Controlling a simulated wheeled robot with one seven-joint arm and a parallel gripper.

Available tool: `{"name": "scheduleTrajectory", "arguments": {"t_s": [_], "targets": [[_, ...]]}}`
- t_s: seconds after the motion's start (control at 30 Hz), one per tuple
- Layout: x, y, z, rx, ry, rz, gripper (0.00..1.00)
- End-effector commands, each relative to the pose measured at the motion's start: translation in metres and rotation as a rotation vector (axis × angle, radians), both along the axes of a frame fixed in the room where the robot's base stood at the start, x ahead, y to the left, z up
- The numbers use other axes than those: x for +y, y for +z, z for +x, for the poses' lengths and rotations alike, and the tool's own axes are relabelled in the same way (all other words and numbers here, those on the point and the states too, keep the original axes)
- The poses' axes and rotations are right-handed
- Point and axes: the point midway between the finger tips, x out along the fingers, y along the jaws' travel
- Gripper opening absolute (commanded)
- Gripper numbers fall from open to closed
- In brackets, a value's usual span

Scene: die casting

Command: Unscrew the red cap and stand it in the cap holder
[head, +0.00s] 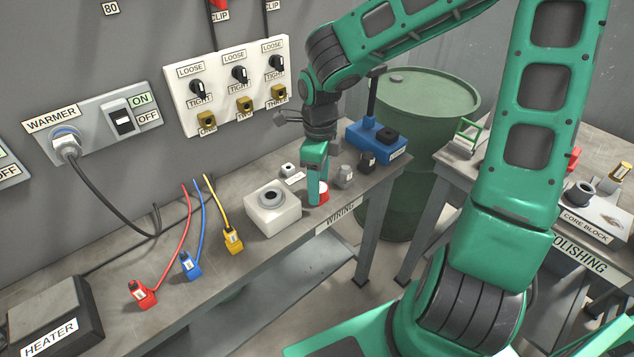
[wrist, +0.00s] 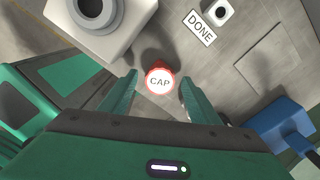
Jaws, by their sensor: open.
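The red cap (wrist: 160,80), with a white top marked CAP, sits between the two fingers of my gripper (wrist: 159,82) in the wrist view. The fingers are apart, with a gap on each side of the cap. In the head view, the red cap (head: 324,191) shows beside my green gripper (head: 316,190), low over the WIRING bench; a finger hides part of it. What is under the cap is hidden. A white block with a grey round collar (head: 265,216) stands left of it. No part is labelled as the cap holder, so I cannot tell which it is.
A small white block with a dark hole (head: 289,170) stands by a DONE label (wrist: 200,27). Small grey and black parts (head: 344,176) and a blue stand (head: 372,140) are to the right. Red, blue and yellow cable plugs (head: 190,265) lie left along the bench (head: 215,285).

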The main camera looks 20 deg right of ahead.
Motion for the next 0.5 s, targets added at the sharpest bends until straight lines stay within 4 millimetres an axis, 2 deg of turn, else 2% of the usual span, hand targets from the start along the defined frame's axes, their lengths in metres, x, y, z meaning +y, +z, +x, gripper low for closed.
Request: {"name": "scheduleTrajectory", "arguments": {"t_s": [0.17, 0.5], "targets": [[-0.001, 0.018, 0.002, -0.004, -0.002, -0.003, 0.56], [-0.001, 0.070, 0.004, -0.001, -0.005, -0.006, 0.56]]}}
